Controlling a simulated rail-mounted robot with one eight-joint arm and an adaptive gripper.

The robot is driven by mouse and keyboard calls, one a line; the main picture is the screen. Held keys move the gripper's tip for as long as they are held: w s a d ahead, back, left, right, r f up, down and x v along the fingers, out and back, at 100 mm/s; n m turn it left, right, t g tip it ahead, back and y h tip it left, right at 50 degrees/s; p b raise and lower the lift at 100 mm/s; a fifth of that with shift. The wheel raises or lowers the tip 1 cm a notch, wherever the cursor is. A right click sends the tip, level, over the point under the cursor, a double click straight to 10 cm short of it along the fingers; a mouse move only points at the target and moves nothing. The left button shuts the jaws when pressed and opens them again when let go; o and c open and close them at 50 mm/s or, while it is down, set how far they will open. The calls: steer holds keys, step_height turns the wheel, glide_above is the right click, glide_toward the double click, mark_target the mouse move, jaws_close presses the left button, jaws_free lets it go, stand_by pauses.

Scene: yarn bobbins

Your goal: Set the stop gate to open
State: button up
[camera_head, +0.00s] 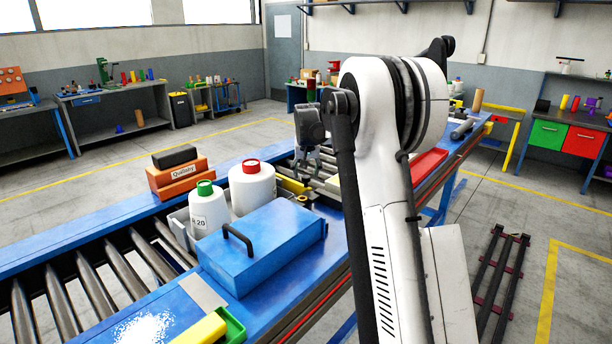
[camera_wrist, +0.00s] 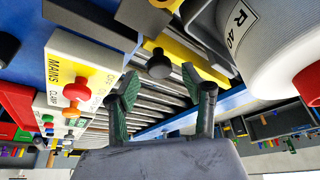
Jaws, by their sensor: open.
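A yellow bar (camera_wrist: 192,66), which looks like the stop gate, lies across the metal rollers (camera_wrist: 165,99) in the wrist view. A black round knob (camera_wrist: 159,64) shows beside it. In the head view a yellow piece (camera_head: 293,186) shows on the conveyor below my gripper (camera_head: 308,150). In the wrist view my gripper (camera_wrist: 166,92) has its two dark green-grey fingers spread apart with nothing between them. The knob appears in line with the gap, beyond the fingertips; I cannot tell whether it touches them. My arm hides part of the conveyor in the head view.
A cream control panel (camera_wrist: 85,68) marked MAINS, with a red button (camera_wrist: 76,91), is left in the wrist view. A white bobbin (camera_wrist: 268,40) marked R 40 is close on the right.

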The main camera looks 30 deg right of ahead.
steer(key=shift+x, duration=1.1)
jaws_close()
